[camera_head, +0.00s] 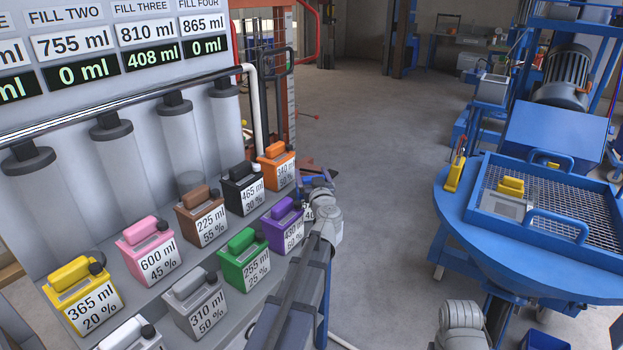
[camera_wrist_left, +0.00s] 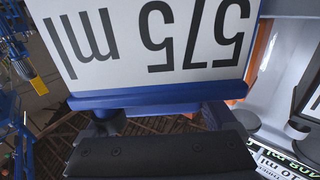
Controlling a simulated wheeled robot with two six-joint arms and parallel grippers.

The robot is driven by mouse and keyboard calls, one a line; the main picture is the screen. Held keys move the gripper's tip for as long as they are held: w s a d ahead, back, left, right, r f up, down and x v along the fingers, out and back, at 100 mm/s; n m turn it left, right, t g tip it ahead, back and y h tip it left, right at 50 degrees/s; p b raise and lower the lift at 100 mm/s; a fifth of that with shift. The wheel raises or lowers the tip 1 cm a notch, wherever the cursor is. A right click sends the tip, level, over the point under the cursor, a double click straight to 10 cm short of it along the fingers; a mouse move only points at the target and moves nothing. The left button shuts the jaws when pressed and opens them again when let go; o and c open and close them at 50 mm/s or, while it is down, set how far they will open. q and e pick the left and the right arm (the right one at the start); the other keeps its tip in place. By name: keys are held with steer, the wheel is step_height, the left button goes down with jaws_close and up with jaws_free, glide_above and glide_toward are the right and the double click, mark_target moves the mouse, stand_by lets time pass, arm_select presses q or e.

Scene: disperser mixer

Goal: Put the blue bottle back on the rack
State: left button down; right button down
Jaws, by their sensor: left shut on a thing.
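The blue bottle (camera_wrist_left: 160,105) fills the upper part of the left wrist view, its white label reading 575 ml upside down. My left gripper (camera_wrist_left: 155,135) is shut on it. In the head view my left wrist (camera_head: 325,222) is at the far right end of the rack, beyond the purple bottle, and hides most of the held bottle. I cannot tell whether the bottle touches the rack. The rack (camera_head: 208,257) is a grey stepped shelf with two rows of coloured bottles.
The purple bottle (camera_head: 282,226) stands close to my left wrist, with the orange bottle (camera_head: 276,166) behind it. The green bottle (camera_head: 243,260) is nearer. A blue round table (camera_head: 462,225) with a mesh tray stands at right. The floor between is clear.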

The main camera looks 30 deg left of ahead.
arm_select(q)
steer(key=shift+f, duration=0.15)
jaws_free()
steer(key=shift+s+d+r, duration=0.2)
steer(key=shift+s, duration=0.1)
steer(key=v, duration=1.1)
steer(key=shift+d, duration=0.15)
steer(key=shift+s, duration=0.1)
